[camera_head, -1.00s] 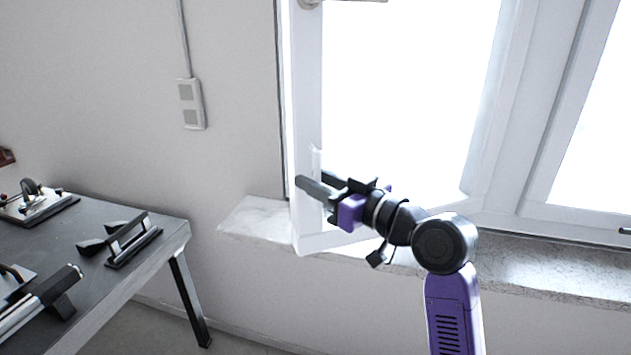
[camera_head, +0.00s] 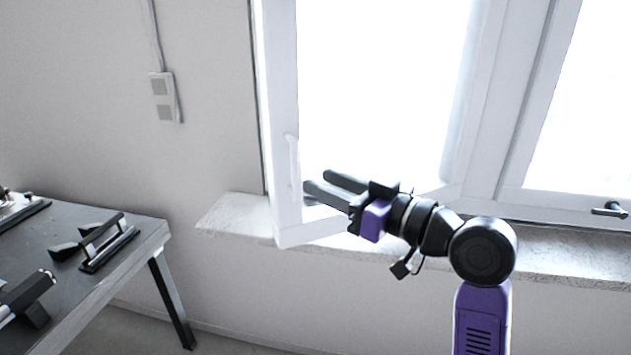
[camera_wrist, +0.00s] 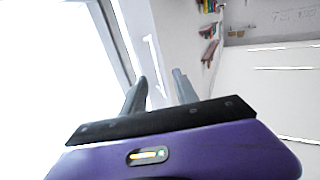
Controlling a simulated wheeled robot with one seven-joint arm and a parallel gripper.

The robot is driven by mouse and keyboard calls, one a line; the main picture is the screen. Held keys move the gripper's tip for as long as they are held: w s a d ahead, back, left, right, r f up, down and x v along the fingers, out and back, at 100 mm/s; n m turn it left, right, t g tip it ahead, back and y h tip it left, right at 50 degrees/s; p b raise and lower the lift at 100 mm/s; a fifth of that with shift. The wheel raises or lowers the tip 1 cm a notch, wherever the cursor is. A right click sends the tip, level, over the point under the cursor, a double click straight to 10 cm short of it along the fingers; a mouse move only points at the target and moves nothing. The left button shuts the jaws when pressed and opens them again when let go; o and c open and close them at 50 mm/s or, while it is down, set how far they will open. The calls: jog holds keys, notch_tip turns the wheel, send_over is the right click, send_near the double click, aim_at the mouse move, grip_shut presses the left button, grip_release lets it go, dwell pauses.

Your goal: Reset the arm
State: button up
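My gripper (camera_head: 316,184) is at the end of my purple and black arm, in front of the open window sash (camera_head: 285,130). Its two fingers are apart with nothing visible between them. The fingers point left toward the sash's edge, where a white handle (camera_head: 293,165) stands upright. In the wrist view my gripper (camera_wrist: 160,85) also shows two separated fingers, with the white handle (camera_wrist: 153,65) beyond them. I cannot tell whether a finger touches the sash.
A stone window sill (camera_head: 570,257) runs below the window. A grey table (camera_head: 85,285) with dark tools (camera_head: 110,250) stands at the left. Another window pane with a dark handle (camera_head: 609,210) is at the right. A socket (camera_head: 165,97) is on the wall.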

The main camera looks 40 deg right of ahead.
dwell(0.6)
jog(key=s+d+r+m+t+h, duration=0.2)
jog(key=d+r+m+h, duration=0.1)
jog(key=d+m+h, duration=0.15)
jog(key=s+a+f+n+g+y, duration=0.1)
jog(key=s+a+f, duration=0.6)
jog(key=s+f, duration=0.2)
jog(key=s+a+f+n+g, duration=0.1)
jog(key=s+a+f+g, duration=0.1)
jog(key=s+a+f, duration=0.4)
jog(key=s+a+f+n+g+y, duration=0.1)
jog(key=s+a+f+g, duration=0.1)
jog(key=s+a+f, duration=0.5)
jog(key=s+f, duration=0.6)
jog(key=s, duration=0.1)
jog(key=shift+s+a+f+y, duration=0.15)
jog(key=shift+s+a+y, duration=0.05)
jog(key=shift+a+y, duration=0.15)
dwell(0.5)
